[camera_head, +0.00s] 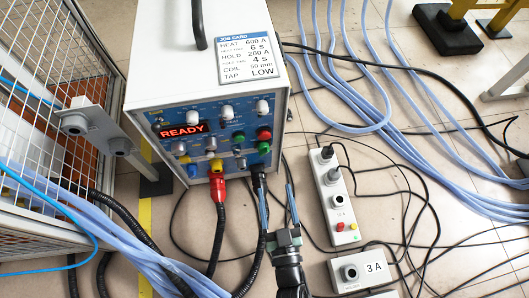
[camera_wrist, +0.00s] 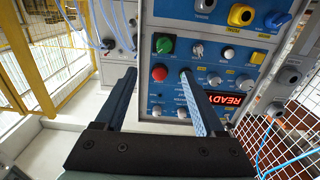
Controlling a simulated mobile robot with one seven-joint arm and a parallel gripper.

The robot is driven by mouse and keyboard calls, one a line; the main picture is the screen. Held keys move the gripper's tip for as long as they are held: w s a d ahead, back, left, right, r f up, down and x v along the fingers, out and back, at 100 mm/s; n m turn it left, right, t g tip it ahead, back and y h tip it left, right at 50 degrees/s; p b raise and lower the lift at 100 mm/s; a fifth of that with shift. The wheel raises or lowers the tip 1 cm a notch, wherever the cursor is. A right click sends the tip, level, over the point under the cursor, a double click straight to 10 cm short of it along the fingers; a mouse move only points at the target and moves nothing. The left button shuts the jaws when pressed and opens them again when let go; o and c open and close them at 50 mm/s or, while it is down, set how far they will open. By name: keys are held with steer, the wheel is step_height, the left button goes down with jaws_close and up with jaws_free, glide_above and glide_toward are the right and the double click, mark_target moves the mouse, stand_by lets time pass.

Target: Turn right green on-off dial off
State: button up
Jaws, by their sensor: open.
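The right green dial (camera_head: 264,147) is at the right side of the heater's blue front panel, just below a red button (camera_head: 264,133). In the wrist view, which looks turned over, the dial (camera_wrist: 165,45) shows a pale bar-shaped grip and lies just beyond my fingertips. The red button (camera_wrist: 159,73) appears between the fingertips there. A second green control (camera_head: 238,137) sits to the left in the head view. My gripper (camera_head: 276,188) is open and empty, in front of the panel's lower right, with its fingers pointing towards the panel. It appears apart from the dial.
The display (camera_head: 184,130) reads READY. A red plug (camera_head: 217,187) and black cables leave the panel's lower edge near my gripper. A power strip (camera_head: 337,200) stands to the right amid loose cables. A wire cage (camera_head: 45,45) stands at the left.

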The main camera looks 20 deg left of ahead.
mark_target(264, 154)
steer(key=shift+s+a+f+b+x, duration=0.15)
steer(key=shift+b+x, duration=0.8)
steer(key=shift+x, duration=1.1)
steer(key=shift+a+f+b+x, duration=0.1)
steer(key=shift+f+b+x, duration=0.2)
steer(key=shift+b+x, duration=1.2)
steer(key=shift+s+a+f+b+x, duration=0.15)
steer(key=shift+b+x, duration=0.25)
steer(key=shift+x, duration=2.15)
steer(key=shift+w, duration=0.1)
steer(key=shift+d+f, duration=0.1)
jaws_close()
